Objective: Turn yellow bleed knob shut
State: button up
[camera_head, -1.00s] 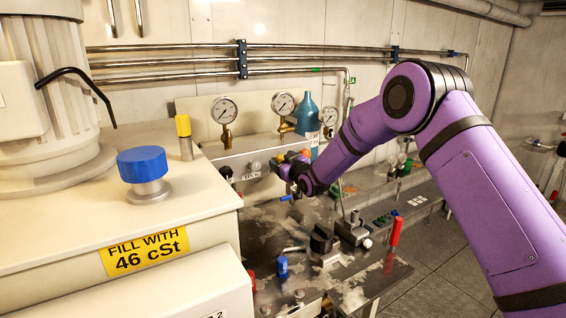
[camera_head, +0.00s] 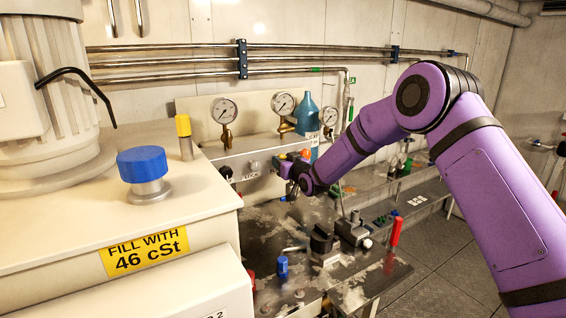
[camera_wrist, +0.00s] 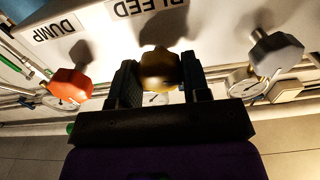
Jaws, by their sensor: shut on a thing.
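The yellow bleed knob (camera_wrist: 160,70) sits under the BLEED label (camera_wrist: 150,5) in the wrist view, in the middle between my two fingers. My gripper (camera_wrist: 160,82) is shut on it, one dark finger on each side. In the head view my gripper (camera_head: 284,168) is at the panel below the gauges, and its wrist mostly hides the yellow knob there.
An orange knob (camera_wrist: 70,84) by the DUMP label (camera_wrist: 55,28) is left of my gripper in the wrist view; a grey knob (camera_wrist: 276,53) is to the right. Gauges (camera_head: 224,110) and a blue bottle (camera_head: 308,115) stand above the panel.

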jog(key=m, duration=1.1)
jog(key=shift+m, duration=1.8)
jog(key=o, duration=0.9)
jog(key=shift+o, duration=0.2)
jog(key=shift+d, duration=0.1)
jog(key=v, duration=1)
jog(key=shift+s+d, duration=0.2)
jog(key=shift+s, duration=0.1)
